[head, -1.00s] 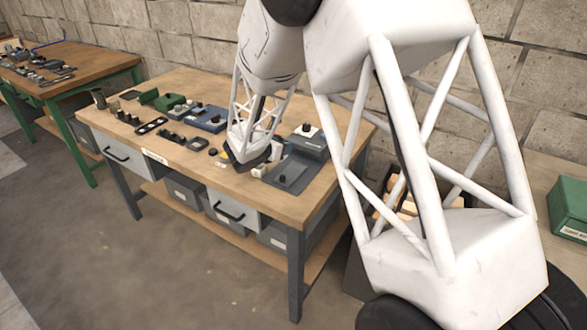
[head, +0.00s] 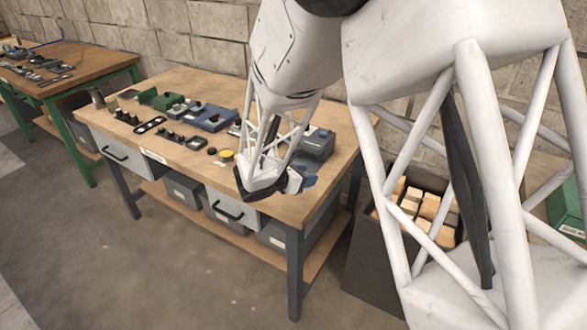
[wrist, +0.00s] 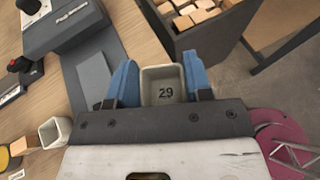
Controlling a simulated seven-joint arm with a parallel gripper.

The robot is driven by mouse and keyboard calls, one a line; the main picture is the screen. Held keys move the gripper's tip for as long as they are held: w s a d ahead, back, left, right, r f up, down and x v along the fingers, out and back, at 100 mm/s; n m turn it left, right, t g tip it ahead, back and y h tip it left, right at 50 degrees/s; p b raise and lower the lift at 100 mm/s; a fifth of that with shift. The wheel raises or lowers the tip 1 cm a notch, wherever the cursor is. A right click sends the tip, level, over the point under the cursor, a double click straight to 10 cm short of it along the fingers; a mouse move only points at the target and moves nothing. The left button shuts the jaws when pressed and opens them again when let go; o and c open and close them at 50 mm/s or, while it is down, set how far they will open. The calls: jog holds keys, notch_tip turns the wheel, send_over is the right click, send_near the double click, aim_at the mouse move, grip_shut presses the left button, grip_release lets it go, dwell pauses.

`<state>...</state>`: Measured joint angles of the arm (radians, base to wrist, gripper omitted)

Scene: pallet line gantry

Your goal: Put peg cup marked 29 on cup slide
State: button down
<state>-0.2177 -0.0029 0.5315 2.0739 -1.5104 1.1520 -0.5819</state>
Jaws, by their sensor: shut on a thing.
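The peg cup marked 29 (wrist: 164,100) is a pale grey-green square cup between the blue fingers of my gripper (wrist: 161,80) in the wrist view. The gripper is shut on it, and the number shows inside the cup. In the head view my gripper (head: 303,184) is over the workbench's front right part, and the cup is hidden there. A blue-grey fixture (wrist: 65,35) with a flat plate (wrist: 93,78) lies left of the cup in the wrist view; it looks like the cup slide, but its label is too small to read surely.
A second pale cup (wrist: 56,131) stands on the bench near a yellow disc (head: 227,154). Several fixtures and small parts line the bench (head: 180,83) to the left. A dark bin of wooden blocks (head: 372,245) stands past the bench's right end.

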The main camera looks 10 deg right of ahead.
jog(key=shift+w, duration=0.1)
jog(key=w, duration=0.5)
jog(key=w+f, duration=0.1)
jog(key=w, duration=1)
jog(key=shift+d+f, duration=0.25)
jog(key=shift+d, duration=0.1)
jog(key=shift+s+f, duration=0.1)
jog(key=shift+f, duration=1.7)
jog(key=shift+f, duration=0.1)
jog(key=c, duration=0.5)
grip_release()
jog(key=shift+c, duration=0.2)
jog(key=v, duration=1.2)
jog(key=shift+r, duration=0.2)
